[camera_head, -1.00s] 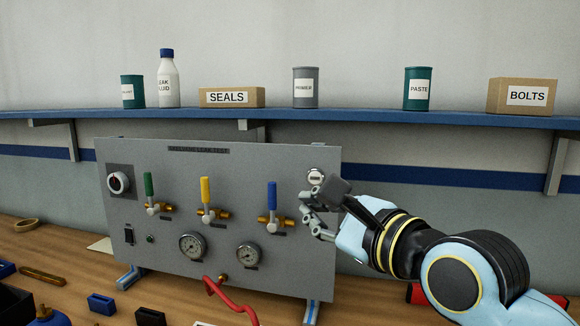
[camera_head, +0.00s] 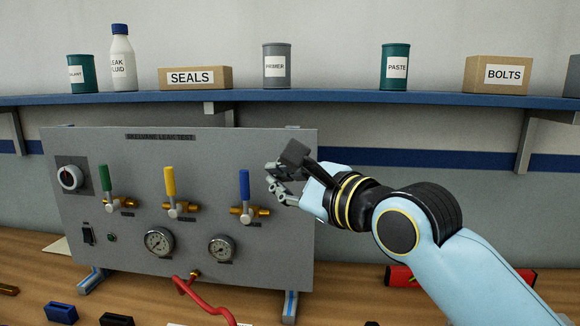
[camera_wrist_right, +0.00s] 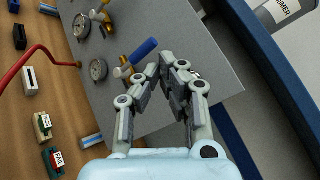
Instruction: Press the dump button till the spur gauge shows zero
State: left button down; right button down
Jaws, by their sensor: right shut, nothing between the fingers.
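The grey test panel (camera_head: 130,155) stands on the bench with two round gauges. The left gauge (camera_head: 159,241) and right gauge (camera_head: 222,248) also show in the right wrist view (camera_wrist_right: 81,26) (camera_wrist_right: 98,69). Their labels and readings are too small to tell, so I cannot say which is the spur gauge. My right gripper (camera_head: 276,180) is shut and empty at the panel's upper right, right of the blue-handled valve (camera_head: 244,190). It hides the round white button seen there earlier; contact cannot be told. In the wrist view its fingertips (camera_wrist_right: 168,70) are together beside the blue handle.
Green (camera_head: 105,179) and yellow (camera_head: 170,182) valve handles, a dial (camera_head: 70,178) and a switch (camera_head: 87,234) are on the panel. A red hose (camera_head: 205,305) runs from its bottom. A blue shelf (camera_head: 330,98) with cans and boxes hangs above. A red object (camera_head: 400,276) lies behind my arm.

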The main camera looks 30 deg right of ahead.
jog(key=w+d, duration=0.2)
jog(key=w, duration=0.1)
jog(key=w+d, duration=0.1)
jog(key=shift+w+d, duration=0.25)
jog(key=shift+w, duration=0.1)
dwell(0.9)
dwell(0.4)
jog(key=shift+w+d+p, duration=0.25)
jog(key=shift+w+p, duration=0.1)
jog(key=shift+p, duration=0.25)
